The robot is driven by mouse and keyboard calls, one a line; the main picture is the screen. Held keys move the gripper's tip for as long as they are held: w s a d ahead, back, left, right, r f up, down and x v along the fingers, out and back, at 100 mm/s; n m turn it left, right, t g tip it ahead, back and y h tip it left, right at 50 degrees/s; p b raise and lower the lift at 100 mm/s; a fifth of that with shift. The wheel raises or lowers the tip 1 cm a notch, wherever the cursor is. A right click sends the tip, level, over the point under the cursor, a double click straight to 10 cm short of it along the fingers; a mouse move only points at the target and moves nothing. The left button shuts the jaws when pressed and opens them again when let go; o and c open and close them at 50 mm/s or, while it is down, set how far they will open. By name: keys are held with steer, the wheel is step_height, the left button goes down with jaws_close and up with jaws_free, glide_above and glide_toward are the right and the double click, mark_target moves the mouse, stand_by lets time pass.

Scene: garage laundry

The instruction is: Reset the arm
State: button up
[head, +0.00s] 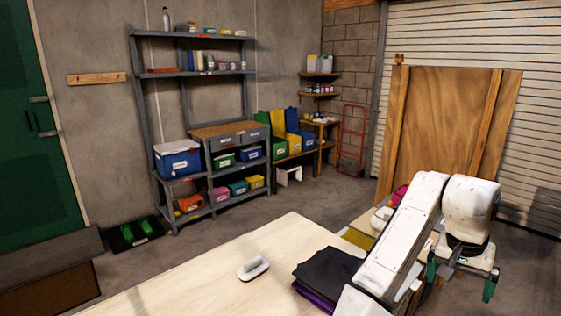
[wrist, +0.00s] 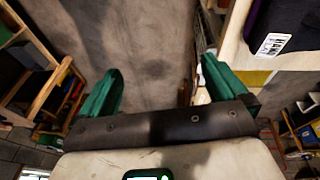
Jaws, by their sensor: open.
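My gripper (head: 461,282) hangs at the end of my white arm on the right of the head view, with its green fingers pointing down. It is beyond the right side of the pale wooden table (head: 215,285), apart from the folded cloths. In the wrist view my gripper (wrist: 160,70) shows two green fingers spread wide, with nothing between them. Grey floor (wrist: 155,40) shows beyond the fingers. My arm's upper link crosses the table's right part and hides some of what lies there.
A dark folded cloth (head: 327,272) lies on the table beside my arm, with a purple one under it. A tall wooden panel (head: 445,125) stands behind my arm. A shelf rack (head: 188,72) stands at the wall.

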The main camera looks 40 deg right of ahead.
steer(key=w+a+f+n+t, duration=0.1)
steer(key=a+f+n+t, duration=0.1)
steer(key=a+f+n, duration=1.4)
steer(key=s+a+f+y, duration=0.1)
steer(key=s+a+f, duration=0.2)
steer(key=a, duration=0.3)
steer(key=s+a+f+m+y, duration=0.1)
steer(key=s+a+f, duration=0.2)
steer(key=a+f, duration=0.2)
steer(key=shift+a+f, duration=0.2)
steer(key=shift+a, duration=0.95)
